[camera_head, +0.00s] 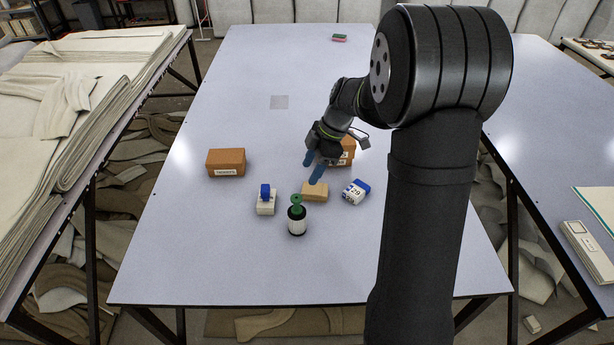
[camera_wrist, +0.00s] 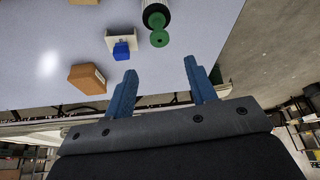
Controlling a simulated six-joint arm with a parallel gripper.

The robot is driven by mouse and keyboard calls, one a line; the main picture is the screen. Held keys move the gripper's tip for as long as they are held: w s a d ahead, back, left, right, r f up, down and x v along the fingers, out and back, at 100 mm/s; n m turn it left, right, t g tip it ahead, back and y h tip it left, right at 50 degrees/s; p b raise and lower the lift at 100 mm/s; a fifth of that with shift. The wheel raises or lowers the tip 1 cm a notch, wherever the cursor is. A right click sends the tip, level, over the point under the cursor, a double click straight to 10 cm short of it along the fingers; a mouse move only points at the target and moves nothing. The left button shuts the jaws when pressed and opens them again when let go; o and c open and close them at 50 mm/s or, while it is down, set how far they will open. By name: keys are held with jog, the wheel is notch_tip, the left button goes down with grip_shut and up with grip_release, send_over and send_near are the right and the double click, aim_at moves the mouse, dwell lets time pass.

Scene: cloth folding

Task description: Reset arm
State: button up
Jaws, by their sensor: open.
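My gripper (camera_head: 313,168) is over the table, above and just behind a tan block (camera_head: 315,192). Its two blue fingers are apart with nothing between them in the wrist view (camera_wrist: 159,92). The arm bends down from the dark column at the right. The task names no object.
The grey table (camera_head: 228,262) holds an orange-brown labelled box (camera_head: 226,162), another box (camera_head: 347,152) partly behind my gripper, a white block with blue top (camera_head: 266,203), a green-topped cylinder (camera_head: 297,216) and a blue-white item (camera_head: 355,191). The front and far table areas are mostly clear.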

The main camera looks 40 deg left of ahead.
aim_at(296, 197)
dwell(0.4)
jog(key=x, duration=1.1)
jog(key=shift+s+f, duration=0.1)
jog(key=shift+f, duration=0.2)
jog(key=shift+a, duration=0.1)
jog(key=shift+r, duration=1.85)
jog(key=shift+f, duration=0.1)
